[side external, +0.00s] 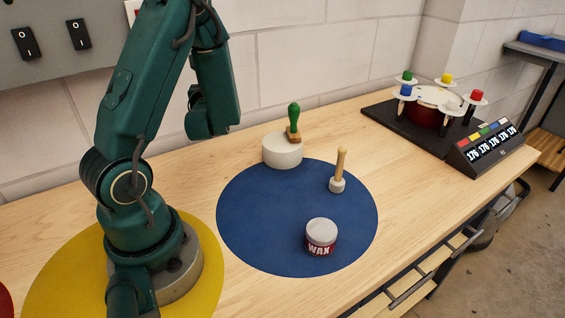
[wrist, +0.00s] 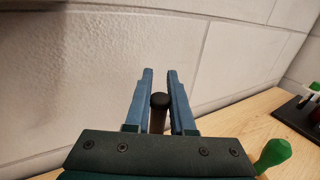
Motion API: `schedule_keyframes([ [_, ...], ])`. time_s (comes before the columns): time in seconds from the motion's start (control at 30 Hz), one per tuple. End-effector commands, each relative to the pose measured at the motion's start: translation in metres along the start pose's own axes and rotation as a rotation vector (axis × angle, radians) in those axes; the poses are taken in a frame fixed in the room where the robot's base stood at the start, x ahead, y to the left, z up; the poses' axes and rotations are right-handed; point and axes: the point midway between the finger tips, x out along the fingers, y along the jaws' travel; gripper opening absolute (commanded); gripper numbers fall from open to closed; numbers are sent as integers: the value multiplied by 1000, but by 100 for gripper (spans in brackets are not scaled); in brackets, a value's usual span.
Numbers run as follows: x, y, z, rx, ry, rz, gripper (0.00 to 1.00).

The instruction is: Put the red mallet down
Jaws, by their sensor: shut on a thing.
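In the wrist view my gripper (wrist: 159,82) is shut on an upright dark stick (wrist: 159,101) with a rounded black end and a brownish shaft. Its lower part is hidden by my gripper's body, and no red shows on it, so I cannot tell if it is the red mallet. My gripper's fingers are out of sight in the side view, behind my arm. A red-topped piece (side external: 478,97) stands at a white disc beside the drum (side external: 433,108) at the right. I cannot tell whether it is a mallet.
A green-handled stamp (side external: 293,120) stands on a round white block (side external: 282,152). A wooden pestle-like tool (side external: 341,163) and a wax jar (side external: 320,240) stand on the blue mat (side external: 265,225). A counter display (side external: 490,148) is at right. The wall (side external: 290,60) is close behind.

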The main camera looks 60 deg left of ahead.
Motion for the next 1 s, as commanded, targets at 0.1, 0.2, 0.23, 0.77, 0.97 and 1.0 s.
schedule_keyframes([
  [0.1, 0, 3, 6, -2, -2, 15, 0],
  [0.2, 0, 16, 11, -4, -4, 76, 0],
  [0.23, -1, 22, 12, -4, -3, 108, 0],
  [0.77, -102, 160, 2, 5, 1, 1111, 0],
  [0.97, -163, 160, -22, 6, 1, 1511, 0],
  [1.0, -174, 155, -26, 5, 0, 1591, 0],
])
